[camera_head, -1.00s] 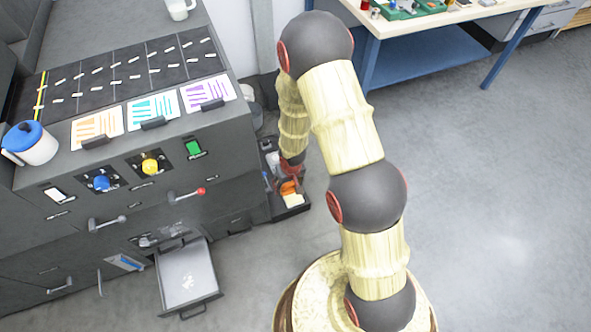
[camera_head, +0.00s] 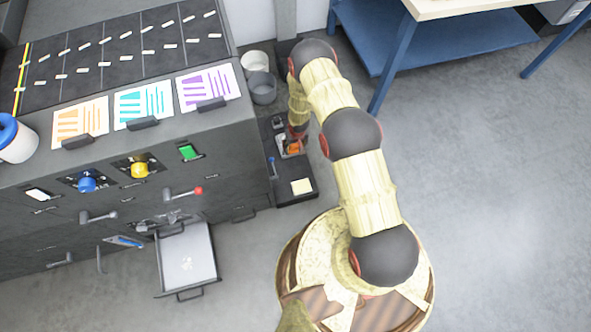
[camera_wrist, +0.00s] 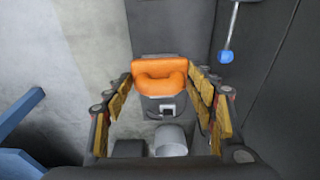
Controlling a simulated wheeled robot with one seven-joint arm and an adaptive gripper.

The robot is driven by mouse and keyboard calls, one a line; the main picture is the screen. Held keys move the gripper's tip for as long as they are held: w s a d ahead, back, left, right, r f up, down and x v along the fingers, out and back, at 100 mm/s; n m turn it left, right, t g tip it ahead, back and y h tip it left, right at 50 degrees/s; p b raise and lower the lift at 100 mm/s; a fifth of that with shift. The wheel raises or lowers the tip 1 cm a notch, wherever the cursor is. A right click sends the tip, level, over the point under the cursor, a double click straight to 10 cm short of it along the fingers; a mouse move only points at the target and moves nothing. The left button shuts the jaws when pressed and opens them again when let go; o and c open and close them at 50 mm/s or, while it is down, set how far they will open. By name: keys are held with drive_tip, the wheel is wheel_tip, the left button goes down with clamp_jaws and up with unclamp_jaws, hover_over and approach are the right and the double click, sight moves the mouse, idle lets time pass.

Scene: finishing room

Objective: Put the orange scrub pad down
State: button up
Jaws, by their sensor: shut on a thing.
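The orange scrub pad (camera_wrist: 160,84) is in the middle of the wrist view, between the two fingers of my gripper (camera_wrist: 162,76). My gripper is shut on it. In the head view, a bit of the orange pad (camera_head: 292,148) shows below my gripper (camera_head: 297,134), over the long dark tray (camera_head: 283,196) on the floor beside the cabinet. My arm hides part of the gripper there. I cannot tell whether the pad touches the tray.
A pale yellow pad (camera_head: 302,186) lies at the tray's near end. Buckets (camera_head: 262,88) stand behind the tray. The grey cabinet (camera_head: 240,150) is close on the left, with an open drawer (camera_head: 187,256). A blue-legged table (camera_head: 393,68) stands behind right. Floor on the right is clear.

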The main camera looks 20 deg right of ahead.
drive_tip(key=b, duration=0.3)
hover_over(295, 169)
drive_tip(key=f, duration=1.8)
drive_tip(key=shift+s+f, duration=0.25)
drive_tip(key=shift+f, duration=0.15)
drive_tip(key=shift+f+b, duration=1.35)
drive_tip(key=shift+f, duration=0.65)
drive_tip(key=shift+d+f, duration=0.1)
drive_tip(key=shift+f, duration=0.05)
drive_tip(key=o, duration=1.1)
drive_tip(key=shift+o, duration=0.5)
drive_tip(key=shift+w+r, duration=0.1)
drive_tip(key=shift+r, duration=0.1)
